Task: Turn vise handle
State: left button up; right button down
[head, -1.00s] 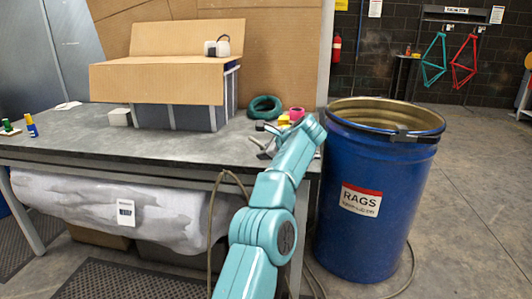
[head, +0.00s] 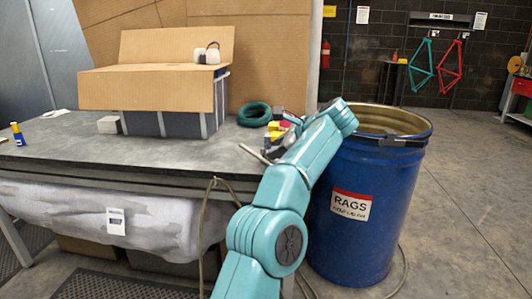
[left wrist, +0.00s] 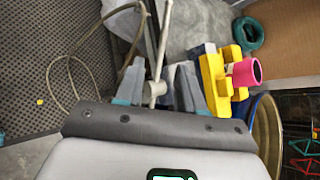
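The vise handle, a pale thin bar with a rounded end (left wrist: 157,89), shows in the left wrist view between the fingers of my left gripper (left wrist: 161,72). The fingers stand apart, with gaps beside the bar. Beside the right finger is a yellow block-like part (left wrist: 214,78) with a pink cylinder (left wrist: 246,71). In the head view the yellow part (head: 275,126) and pink piece (head: 283,125) sit at the bench's right end, near a grey bar (head: 254,154). My left forearm hides most of the vise and gripper there. My right gripper is not in view.
A blue rags drum (head: 370,215) stands right of the bench (head: 150,160). A teal coil (head: 255,114) and a cardboard-topped box (head: 150,90) are on the bench. A hose (head: 203,225) hangs below the front edge. Open floor lies to the right.

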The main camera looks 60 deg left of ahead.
pick_arm(q)
jog(key=shift+v, duration=1.65)
